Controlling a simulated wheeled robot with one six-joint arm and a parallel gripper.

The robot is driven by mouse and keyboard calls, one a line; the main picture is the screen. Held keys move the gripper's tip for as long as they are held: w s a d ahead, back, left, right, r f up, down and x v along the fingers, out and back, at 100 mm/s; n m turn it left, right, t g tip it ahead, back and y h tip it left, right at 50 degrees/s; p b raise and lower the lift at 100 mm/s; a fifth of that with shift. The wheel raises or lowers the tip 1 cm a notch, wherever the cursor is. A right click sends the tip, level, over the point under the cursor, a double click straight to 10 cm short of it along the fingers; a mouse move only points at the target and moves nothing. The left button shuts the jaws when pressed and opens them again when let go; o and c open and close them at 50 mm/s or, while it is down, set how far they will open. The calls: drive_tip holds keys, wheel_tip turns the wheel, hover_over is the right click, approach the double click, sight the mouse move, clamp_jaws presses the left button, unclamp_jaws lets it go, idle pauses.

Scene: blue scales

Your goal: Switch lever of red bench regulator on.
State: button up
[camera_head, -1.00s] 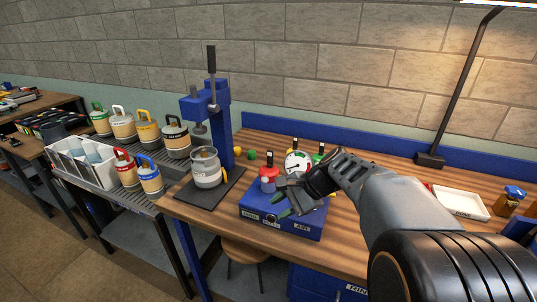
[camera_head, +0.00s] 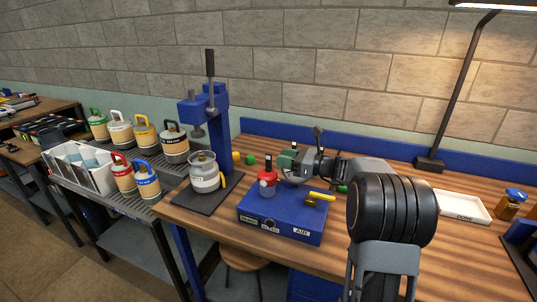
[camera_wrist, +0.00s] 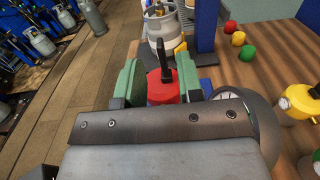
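The red bench regulator (camera_head: 267,186) stands at the left of the blue box (camera_head: 275,213), with a black part on top. In the wrist view, the red regulator (camera_wrist: 161,88) sits between two green finger pads, its black lever (camera_wrist: 158,62) sticking up. My gripper (camera_head: 285,158) is just behind and above the regulator in the head view. In the wrist view, my gripper (camera_wrist: 160,82) is open, with pads on either side of the regulator. Whether either pad touches it I cannot tell. The regulator's lower part is hidden by my gripper in the wrist view.
A grey gas cylinder (camera_head: 205,174) stands on the blue press's dark base to the left. A white tray (camera_head: 462,206) and lamp base (camera_head: 430,164) are at the right. Several cylinders line the left shelf.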

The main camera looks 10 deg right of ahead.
sight(269, 161)
drive_tip(key=shift+x, duration=2.85)
clamp_jaws()
